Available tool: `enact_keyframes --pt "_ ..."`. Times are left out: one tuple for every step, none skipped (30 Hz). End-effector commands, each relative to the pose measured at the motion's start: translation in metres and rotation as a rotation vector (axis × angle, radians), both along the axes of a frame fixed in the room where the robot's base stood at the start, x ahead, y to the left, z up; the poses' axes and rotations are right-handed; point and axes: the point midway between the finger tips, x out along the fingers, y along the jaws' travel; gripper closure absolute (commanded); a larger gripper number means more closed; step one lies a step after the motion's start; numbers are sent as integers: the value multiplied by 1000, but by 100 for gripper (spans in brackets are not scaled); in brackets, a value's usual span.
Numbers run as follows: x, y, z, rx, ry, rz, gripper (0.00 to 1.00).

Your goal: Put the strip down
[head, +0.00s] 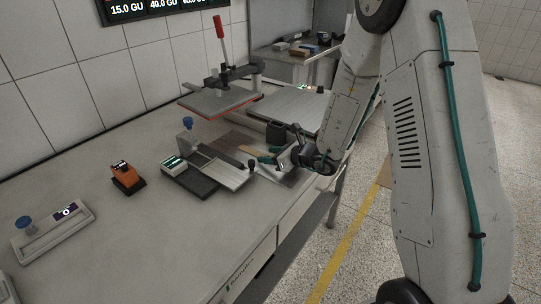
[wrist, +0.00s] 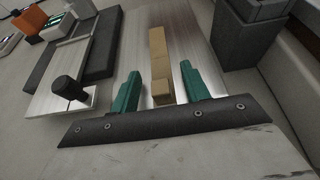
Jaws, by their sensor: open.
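A narrow tan strip (wrist: 157,45) lies lengthwise on a bright metal plate (wrist: 188,42) in the wrist view. My gripper (wrist: 160,82) is open, with one green finger on each side of the strip's near end and a visible gap to both. A small tan block-like piece (wrist: 163,99) shows at that near end, between the fingers. In the head view my gripper (head: 267,155) is low over the bench near its right edge.
A dark device with a sliding plate and black knob (wrist: 67,88) is left of my gripper. A dark block (wrist: 250,35) stands at the right. In the head view, a red-handled press (head: 220,28) is behind, and an orange device (head: 126,176) is left. The bench front (head: 190,245) is clear.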

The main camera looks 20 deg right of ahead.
Motion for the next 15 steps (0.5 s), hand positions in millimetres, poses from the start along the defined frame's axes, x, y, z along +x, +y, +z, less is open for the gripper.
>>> enact_keyframes --pt "0 0 3 0 -1 0 54" --pt "-1 -1 4 0 -2 -1 54" --pt "-4 -4 5 0 0 -2 54" --pt "-7 -6 6 0 0 -2 54" --pt "-10 -9 8 0 0 -3 54" --pt "-16 -13 12 0 -1 -4 54" --pt "-21 -16 14 0 0 -4 54" --pt "-25 -20 16 -1 -1 -5 54" --pt "-32 -25 20 -1 -1 -5 54" --pt "-37 -29 22 0 0 -5 54" --pt "-42 -33 25 0 -1 -5 54" --pt "-49 -37 29 0 -1 -5 54" --pt "-54 -41 31 0 -1 -5 54" --pt "-58 -44 34 0 -3 -5 54" --pt "-64 -48 36 -1 -2 -5 54"
